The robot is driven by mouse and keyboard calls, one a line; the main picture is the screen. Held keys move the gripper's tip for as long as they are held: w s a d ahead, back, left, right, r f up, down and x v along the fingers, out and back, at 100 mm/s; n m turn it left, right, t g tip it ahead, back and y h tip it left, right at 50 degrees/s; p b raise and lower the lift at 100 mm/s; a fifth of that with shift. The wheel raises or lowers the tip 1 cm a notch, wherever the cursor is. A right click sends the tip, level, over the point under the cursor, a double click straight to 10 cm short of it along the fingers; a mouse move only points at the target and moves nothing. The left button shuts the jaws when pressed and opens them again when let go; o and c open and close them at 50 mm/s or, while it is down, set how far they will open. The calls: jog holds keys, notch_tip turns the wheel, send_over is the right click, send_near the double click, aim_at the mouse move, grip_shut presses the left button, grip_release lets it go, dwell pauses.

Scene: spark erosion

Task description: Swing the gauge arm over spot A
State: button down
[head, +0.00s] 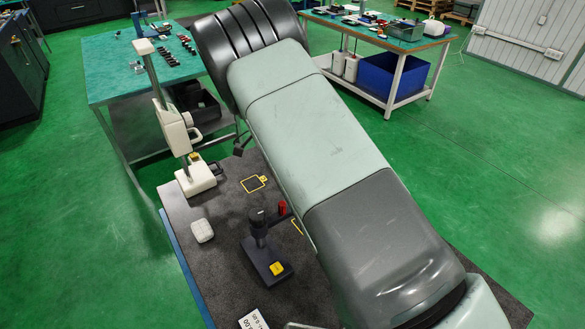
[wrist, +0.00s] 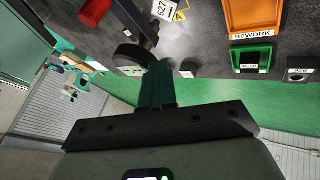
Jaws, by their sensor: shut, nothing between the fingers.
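The gauge stand (head: 262,240) is a black post on a dark base with a yellow patch. A dark arm with a red cylinder (head: 282,208) shows near its top, partly hidden behind my own arm. In the wrist view a dark bar (wrist: 138,22) runs up from a black round part (wrist: 130,55), with the red cylinder (wrist: 95,10) to its left. A yellow tag A (wrist: 181,15) is right of the bar. My gripper (wrist: 159,66) is shut and empty, its tips close to the round part in the picture; contact cannot be told. The head view hides it.
A cream height gauge (head: 195,178) and white block (head: 202,230) stand on the bench left. Yellow-outlined spots (head: 254,184) and (head: 297,226) mark the dark mat. An orange REWORK tray (wrist: 252,17) and green tray (wrist: 252,58) stand right in the wrist view.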

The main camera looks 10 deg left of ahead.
jog(key=shift+s+d, duration=0.15)
jog(key=shift+d, duration=0.15)
jog(key=w+a+r, duration=0.5)
jog(key=a+r, duration=0.3)
jog(key=shift+a, duration=0.4)
